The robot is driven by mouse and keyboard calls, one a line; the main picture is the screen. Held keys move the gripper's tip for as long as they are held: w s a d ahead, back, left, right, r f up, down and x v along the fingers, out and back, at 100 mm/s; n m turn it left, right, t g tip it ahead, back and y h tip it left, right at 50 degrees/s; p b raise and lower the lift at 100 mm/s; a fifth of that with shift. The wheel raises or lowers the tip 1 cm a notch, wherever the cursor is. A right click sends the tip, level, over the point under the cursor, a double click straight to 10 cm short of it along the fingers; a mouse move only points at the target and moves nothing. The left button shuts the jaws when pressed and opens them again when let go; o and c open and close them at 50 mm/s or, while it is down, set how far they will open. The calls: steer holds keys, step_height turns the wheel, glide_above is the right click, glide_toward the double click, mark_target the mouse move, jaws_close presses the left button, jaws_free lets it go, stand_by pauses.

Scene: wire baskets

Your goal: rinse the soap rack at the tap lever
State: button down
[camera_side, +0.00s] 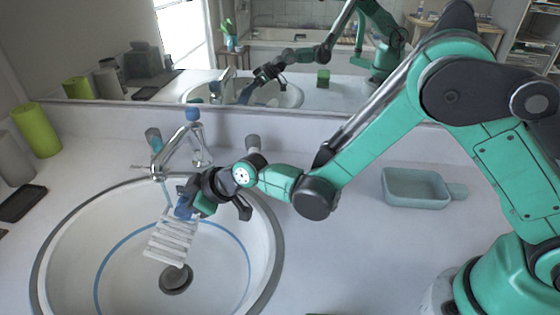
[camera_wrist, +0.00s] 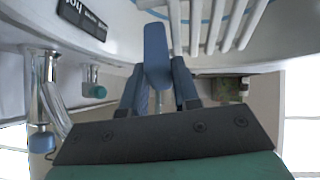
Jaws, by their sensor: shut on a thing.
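The soap rack (camera_side: 172,240) is white and slatted, tilted in the air over the sink bowl. My gripper (camera_side: 184,207) is shut on its upper end. In the wrist view the rack's slats (camera_wrist: 213,22) reach up out of the frame, and a blue piece (camera_wrist: 157,55) sits between my gripper's blue fingers (camera_wrist: 158,92). The chrome tap (camera_side: 178,150) stands at the sink's back rim, behind the rack, with a blue knob (camera_side: 193,114) on top. A thin pale-blue line runs down from the tap's left end toward the rack; I cannot tell if it is water.
The round sink (camera_side: 115,272) has a dark drain (camera_side: 175,279) below the rack. A pale teal tray (camera_side: 415,188) sits on the counter at right. A green cup (camera_side: 36,130) and a dark flat item (camera_side: 21,203) are at left. A mirror (camera_side: 290,60) stands behind.

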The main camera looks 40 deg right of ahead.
steer(key=shift+s+d, duration=0.4)
steer(key=shift+s, duration=0.3)
steer(key=shift+s+d, duration=0.35)
steer(key=shift+s, duration=0.35)
steer(key=shift+s+d, duration=0.4)
steer(key=shift+s, duration=0.3)
steer(key=shift+s+r, duration=0.1)
steer(key=v, duration=0.6)
steer(key=shift+s+a, duration=0.2)
steer(key=shift+s, duration=0.05)
steer(key=shift+r, duration=0.1)
